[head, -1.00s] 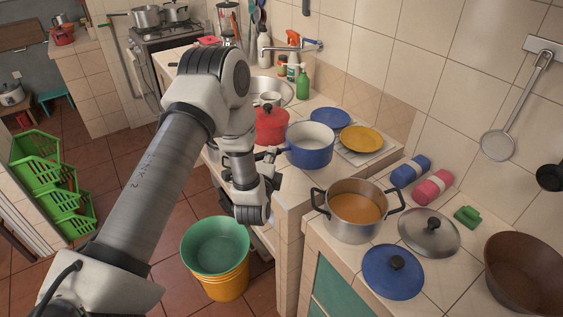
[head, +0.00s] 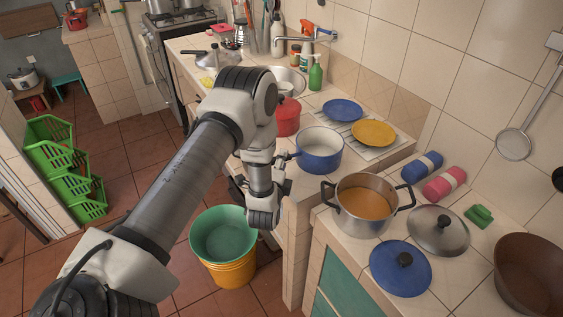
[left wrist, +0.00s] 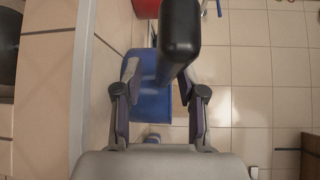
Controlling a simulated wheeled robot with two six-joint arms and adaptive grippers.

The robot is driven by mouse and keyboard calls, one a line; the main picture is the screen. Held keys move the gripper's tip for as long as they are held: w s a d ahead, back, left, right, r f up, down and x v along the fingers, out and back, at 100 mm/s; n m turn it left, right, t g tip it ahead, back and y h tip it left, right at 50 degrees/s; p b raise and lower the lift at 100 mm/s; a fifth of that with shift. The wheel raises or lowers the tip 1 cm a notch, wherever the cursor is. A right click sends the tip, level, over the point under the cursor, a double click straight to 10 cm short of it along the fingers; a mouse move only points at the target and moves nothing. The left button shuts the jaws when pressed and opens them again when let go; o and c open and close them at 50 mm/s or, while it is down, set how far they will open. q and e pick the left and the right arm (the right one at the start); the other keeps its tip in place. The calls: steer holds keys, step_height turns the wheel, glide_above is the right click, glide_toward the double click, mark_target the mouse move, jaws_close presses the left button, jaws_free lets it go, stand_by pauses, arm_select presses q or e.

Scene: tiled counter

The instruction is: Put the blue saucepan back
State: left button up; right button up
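The blue saucepan (head: 322,163) stands upright on the tiled counter in the head view, its pale inside empty and its handle toward my left arm. My left gripper (head: 279,166) is beside it, on the handle side, partly hidden by my arm. In the left wrist view the blue saucepan (left wrist: 153,104) shows beyond the spread fingers of my left gripper (left wrist: 160,80). Its black handle (left wrist: 179,35) reaches toward the camera over the gap between them; I see no finger closed on it. My right gripper is not in view.
A red pot (head: 287,122) stands just behind the saucepan. Blue (head: 343,109) and yellow (head: 373,133) plates lie to its right. A steel pot of orange soup (head: 364,204) and a blue lid (head: 400,270) are in front. Green and orange buckets (head: 223,236) stand on the floor below.

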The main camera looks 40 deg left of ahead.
arm_select(q)
steer(key=shift+s+d+r, duration=0.1)
steer(key=shift+s+r, duration=0.1)
steer(key=shift+r, duration=0.15)
steer(key=f+b+v, duration=0.1)
steer(key=b+v, duration=0.2)
steer(key=v, duration=0.8)
steer(key=s+d+f+n+g+h, duration=0.45)
steer(key=s+f+n+g, duration=0.2)
steer(key=f, duration=0.45)
steer(key=s+d+f+n+g+h, duration=0.1)
steer(key=s+d+f+n+g, duration=0.2)
steer(key=s, duration=0.6)
steer(key=s+d+f+n+g+h, duration=0.1)
steer(key=s+d+f+n+g, duration=0.2)
steer(key=s, duration=0.6)
step_height(320, 180, down, 2)
steer(key=n+g, duration=0.2)
steer(key=g, duration=0.1)
steer(key=shift+d+h, duration=0.25)
steer(key=shift+h, duration=0.1)
